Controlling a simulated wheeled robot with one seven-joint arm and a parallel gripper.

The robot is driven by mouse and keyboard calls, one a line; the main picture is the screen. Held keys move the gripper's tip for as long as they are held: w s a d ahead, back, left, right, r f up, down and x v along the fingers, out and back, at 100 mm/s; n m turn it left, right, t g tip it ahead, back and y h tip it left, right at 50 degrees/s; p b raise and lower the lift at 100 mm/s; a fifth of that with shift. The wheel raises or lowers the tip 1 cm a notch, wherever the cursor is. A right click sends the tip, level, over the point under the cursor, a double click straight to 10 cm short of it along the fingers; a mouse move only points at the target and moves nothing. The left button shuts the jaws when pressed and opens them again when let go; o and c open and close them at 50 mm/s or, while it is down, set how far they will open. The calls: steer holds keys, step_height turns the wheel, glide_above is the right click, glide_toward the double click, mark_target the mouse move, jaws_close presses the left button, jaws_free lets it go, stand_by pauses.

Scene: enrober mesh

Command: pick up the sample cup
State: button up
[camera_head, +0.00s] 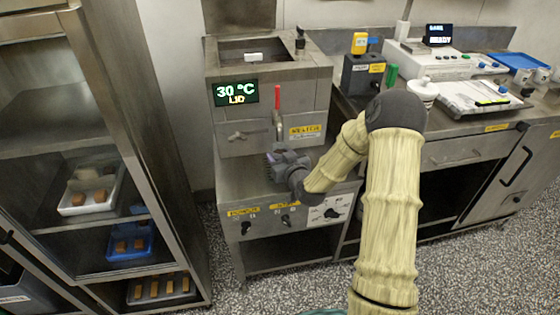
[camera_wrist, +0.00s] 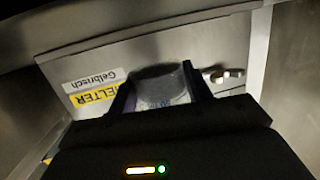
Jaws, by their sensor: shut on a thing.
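The sample cup (camera_wrist: 162,84) shows in the wrist view as a clear, greyish cup with faint markings, between the two dark fingers of my gripper (camera_wrist: 160,97). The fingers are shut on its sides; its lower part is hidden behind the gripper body. In the head view my gripper (camera_head: 273,163) is low in front of the steel melter (camera_head: 240,130), just above the ledge. There the cup is mostly hidden by the gripper and cannot be made out clearly.
The melter has a 30 °C display (camera_head: 236,93) and a red-handled lever (camera_head: 277,98) above my gripper. A control panel (camera_head: 285,217) with knobs is below. A shelf rack (camera_head: 110,150) with trays stands left. A counter with scales (camera_head: 440,62) and a white tub (camera_head: 424,92) is right.

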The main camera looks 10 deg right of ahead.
steer(key=f+p+v, duration=0.1)
steer(key=p+v, duration=0.2)
steer(key=v, duration=0.9)
steer(key=shift+s+d+f, duration=0.2)
steer(key=shift+s, duration=0.1)
steer(key=s+p, duration=0.3)
steer(key=p, duration=0.2)
steer(key=s+d+p, duration=0.1)
steer(key=s+p, duration=0.1)
steer(key=p, duration=0.1)
steer(key=shift+s+f, duration=0.3)
steer(key=shift+w, duration=0.1)
steer(key=shift+a, duration=0.2)
